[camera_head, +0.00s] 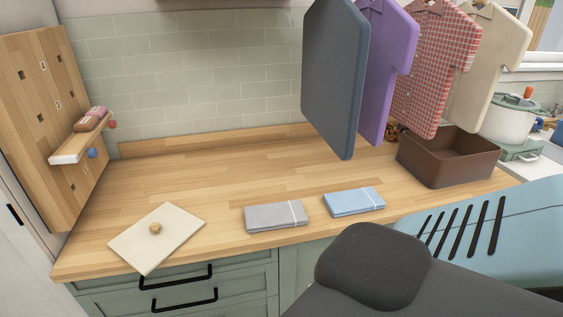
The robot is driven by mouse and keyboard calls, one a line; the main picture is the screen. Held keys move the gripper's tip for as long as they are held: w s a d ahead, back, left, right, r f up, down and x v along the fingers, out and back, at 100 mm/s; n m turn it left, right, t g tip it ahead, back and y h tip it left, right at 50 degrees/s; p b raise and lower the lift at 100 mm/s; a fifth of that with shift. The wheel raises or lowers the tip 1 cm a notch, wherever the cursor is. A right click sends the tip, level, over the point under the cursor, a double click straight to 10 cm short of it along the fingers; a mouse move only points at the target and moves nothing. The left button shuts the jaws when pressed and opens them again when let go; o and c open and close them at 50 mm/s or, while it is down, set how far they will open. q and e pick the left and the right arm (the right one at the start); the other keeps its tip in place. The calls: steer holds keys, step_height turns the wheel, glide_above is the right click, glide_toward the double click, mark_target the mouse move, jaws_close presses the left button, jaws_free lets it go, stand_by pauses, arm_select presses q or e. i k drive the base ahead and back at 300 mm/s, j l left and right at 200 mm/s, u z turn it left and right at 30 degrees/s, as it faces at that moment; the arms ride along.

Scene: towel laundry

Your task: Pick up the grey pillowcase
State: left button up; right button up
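A folded light grey cloth (276,216), which fits the grey pillowcase, lies flat on the wooden counter (240,175) near its front edge. A thin pale band crosses its right end. A folded blue cloth (353,201) of similar shape lies just to its right, with a small gap between them. Neither of my grippers shows in this view, and nothing is touching the grey cloth.
Several garments, including a slate one (335,75), hang above the counter. A brown box (440,179) stands right. Dark rounded and teal slotted shapes cover the lower right. The counter's middle is clear.

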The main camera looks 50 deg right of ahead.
mark_target(262, 217)
steer(key=z, duration=1.5)
steer(key=i+l+u, duration=0.15)
steer(key=l+u, duration=0.2)
steer(key=l, duration=0.4)
steer(key=i+l+u, duration=0.1)
steer(key=l+u, duration=0.25)
steer(key=l, duration=0.45)
steer(key=l+u, duration=0.35)
steer(key=l, duration=0.4)
